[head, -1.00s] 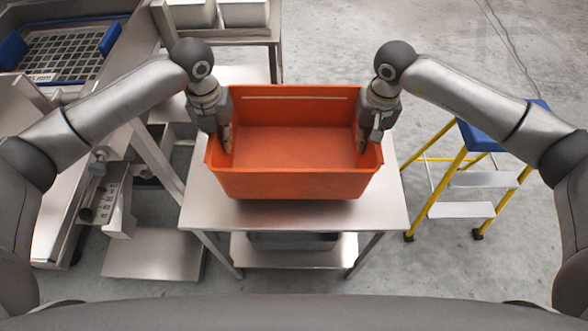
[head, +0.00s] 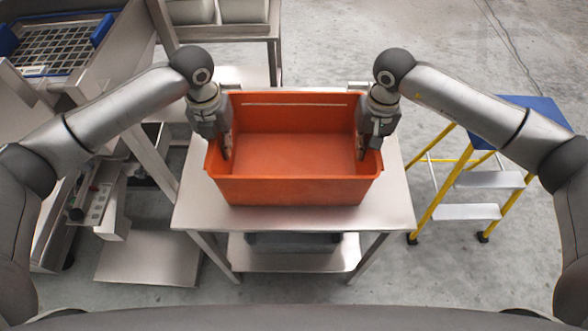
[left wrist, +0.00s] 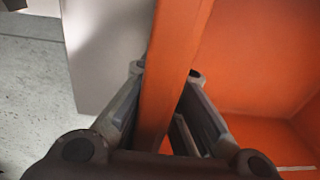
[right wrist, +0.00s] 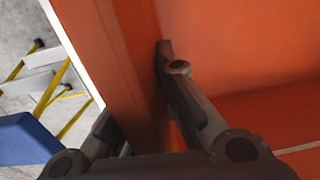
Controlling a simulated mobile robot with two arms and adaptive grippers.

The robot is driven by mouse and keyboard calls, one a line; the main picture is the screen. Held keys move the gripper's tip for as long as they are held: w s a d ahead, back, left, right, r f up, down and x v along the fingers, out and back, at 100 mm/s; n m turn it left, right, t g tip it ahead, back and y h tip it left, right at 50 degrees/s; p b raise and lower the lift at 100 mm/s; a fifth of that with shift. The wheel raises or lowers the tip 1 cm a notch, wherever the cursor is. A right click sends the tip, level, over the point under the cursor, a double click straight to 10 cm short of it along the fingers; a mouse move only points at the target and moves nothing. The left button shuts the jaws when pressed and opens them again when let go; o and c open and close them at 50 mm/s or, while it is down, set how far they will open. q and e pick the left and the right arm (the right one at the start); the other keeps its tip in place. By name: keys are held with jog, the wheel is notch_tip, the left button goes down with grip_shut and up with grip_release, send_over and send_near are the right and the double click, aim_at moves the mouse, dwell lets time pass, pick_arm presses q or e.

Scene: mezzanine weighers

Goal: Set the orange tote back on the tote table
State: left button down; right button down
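The orange tote (head: 292,190) is upright and level over the tote table (head: 190,205), a steel table with a lower shelf. I cannot tell whether its base touches the tabletop. The inside I can see is empty. My left gripper (head: 226,150) is shut on the tote's left wall; in the left wrist view its fingers (left wrist: 168,85) straddle that wall. My right gripper (head: 364,152) is shut on the right wall; in the right wrist view one finger lies against the inside face and the other is mostly hidden outside.
A yellow stepladder with a blue top (head: 520,118) stands close right of the table. Steel weighing equipment (head: 60,50) with a blue-edged grid is at left, with a low plate (head: 148,258) on the floor. A dark bin (head: 292,243) sits on the lower shelf.

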pick_arm(q)
jog(key=c, duration=2)
grip_release()
jog(key=shift+a, duration=0.1)
pick_arm(e)
jog(key=c, duration=2)
grip_release()
pick_arm(q)
jog(key=o, duration=0.4)
jog(key=shift+c, duration=0.2)
pick_arm(e)
jog(key=o, duration=0.4)
jog(key=shift+c, duration=0.2)
pick_arm(q)
notch_tip(320, 180, up, 12)
jog(key=shift+a+f, duration=0.15)
jog(key=shift+f, duration=0.1)
jog(key=shift+r, duration=0.15)
pick_arm(e)
jog(key=shift+r, duration=0.1)
jog(key=r, duration=1.1)
jog(key=shift+d+r, duration=0.25)
jog(key=shift+r, duration=0.15)
pick_arm(q)
jog(key=shift+r, duration=0.1)
